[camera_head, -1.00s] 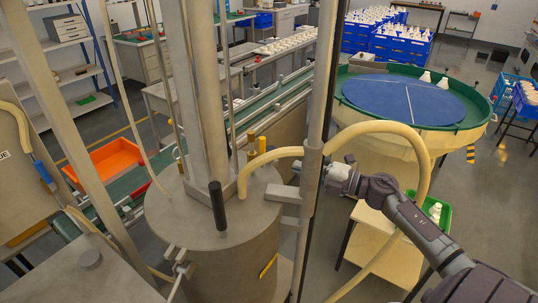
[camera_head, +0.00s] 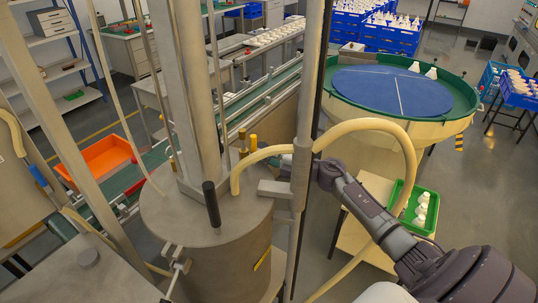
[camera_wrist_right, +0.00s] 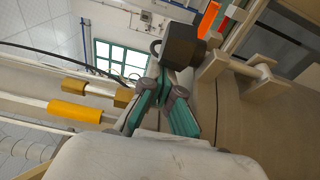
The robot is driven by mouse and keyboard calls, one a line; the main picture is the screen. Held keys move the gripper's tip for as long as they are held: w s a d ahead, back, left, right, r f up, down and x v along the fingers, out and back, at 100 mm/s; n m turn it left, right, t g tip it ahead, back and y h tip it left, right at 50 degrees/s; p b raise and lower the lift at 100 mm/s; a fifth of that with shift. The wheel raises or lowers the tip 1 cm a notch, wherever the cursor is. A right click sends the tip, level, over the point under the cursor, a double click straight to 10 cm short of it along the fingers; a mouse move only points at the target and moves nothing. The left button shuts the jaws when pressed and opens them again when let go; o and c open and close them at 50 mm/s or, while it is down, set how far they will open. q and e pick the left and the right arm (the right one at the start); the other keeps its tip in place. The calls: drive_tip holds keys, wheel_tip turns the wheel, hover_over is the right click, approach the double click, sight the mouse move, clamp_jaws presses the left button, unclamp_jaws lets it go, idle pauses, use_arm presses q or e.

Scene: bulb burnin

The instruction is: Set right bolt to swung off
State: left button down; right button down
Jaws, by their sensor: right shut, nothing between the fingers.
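A grey metal drum (camera_head: 225,215) with a flat lid stands left of centre in the head view. A pale T-handled bolt (camera_head: 180,268) is on its front left side. I cannot make out a right bolt there; the upright post and the hose cover part of the drum's right side. My right arm reaches in from the right, and its gripper is mostly hidden behind the post. In the right wrist view my right gripper (camera_wrist_right: 163,85) is shut and empty. A pale T-shaped bar (camera_wrist_right: 232,70) is right of it, apart from it; I cannot tell which bolt this is. My left gripper is out of view.
A thick cream hose (camera_head: 385,123) loops over my right arm. The steel post (camera_head: 303,150) stands close to my wrist. A dark block (camera_wrist_right: 183,45) is just beyond the fingertips. A green tray (camera_head: 415,212) with white bottles sits on a stand at right.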

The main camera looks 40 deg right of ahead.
drive_tip(key=shift+d, duration=0.1)
idle(0.4)
drive_tip(key=w+d+f+m+t+h+b, duration=0.1)
drive_tip(key=d+f+m+t+h+b, duration=0.2)
drive_tip(key=m, duration=1.1)
drive_tip(key=w+d+f+m+t+h+b, duration=0.1)
drive_tip(key=d+f+m+t+h+b, duration=0.2)
drive_tip(key=d+m, duration=0.7)
wheel_tip(320, 180, down, 5)
drive_tip(key=m+h+b, duration=0.2)
drive_tip(key=m+b, duration=0.1)
drive_tip(key=b, duration=0.1)
drive_tip(key=shift+m+t+h, duration=0.4)
drive_tip(key=shift+f, duration=0.2)
